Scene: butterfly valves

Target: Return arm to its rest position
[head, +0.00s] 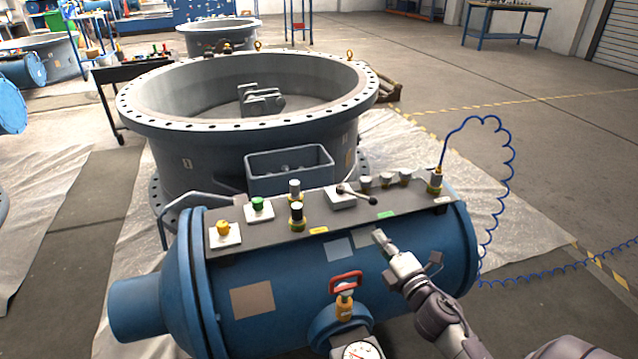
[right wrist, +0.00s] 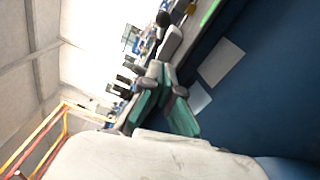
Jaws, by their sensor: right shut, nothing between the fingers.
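My right gripper (head: 379,236) is shut and empty in the head view. It is in front of the upper right side of a blue cylindrical tank (head: 285,290), below the tank's grey control panel (head: 330,215). Whether it touches the tank I cannot tell. In the right wrist view its green-padded fingers (right wrist: 160,97) are together, with the blue tank wall to the right. My right arm comes in from the lower right. My left gripper is not in view.
The panel carries a black-knobbed lever (head: 357,194), a green button (head: 257,203), a yellow button (head: 223,228) and several other knobs. A red-handled valve (head: 345,283) and a gauge (head: 358,351) are at the tank's front. A coiled blue hose (head: 512,150) is right. A large flanged ring (head: 250,130) stands behind.

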